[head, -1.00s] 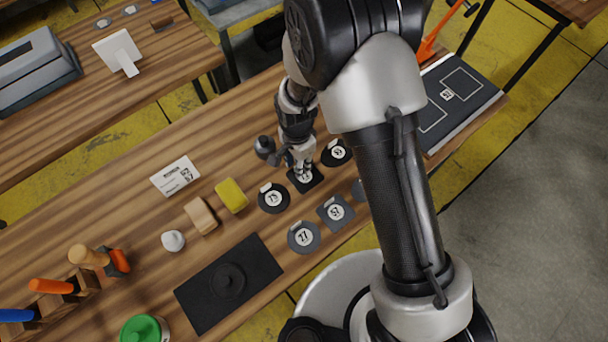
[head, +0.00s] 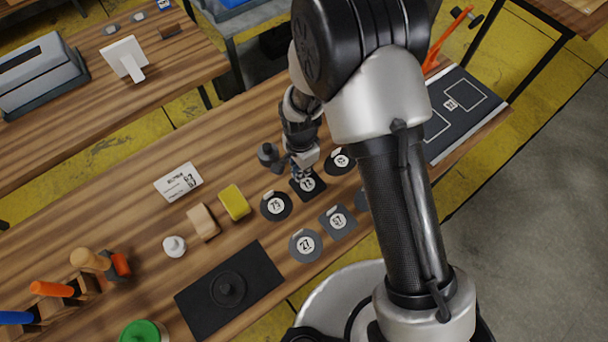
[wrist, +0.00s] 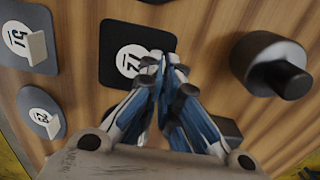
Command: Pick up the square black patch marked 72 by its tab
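The square black patch marked 72 (head: 309,185) lies among the other patches on the wooden bench. In the wrist view the patch (wrist: 117,38) shows its white number disc, partly covered by my fingertips. My gripper (head: 303,174) is over the patch, pointing down. In the wrist view the fingertips of my gripper (wrist: 163,68) are drawn together at the tab side of the number disc and look shut on the tab. The tab itself is mostly hidden by the fingers. I cannot tell whether the patch is clear of the bench.
Round patch 73 (head: 276,206), square patch 57 (head: 338,221) and patch 27 (head: 306,245) lie close by. A round dark patch (head: 341,161) is behind. A black knobbed tool (head: 268,154) stands just left of my gripper. A yellow block (head: 234,202) lies farther left.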

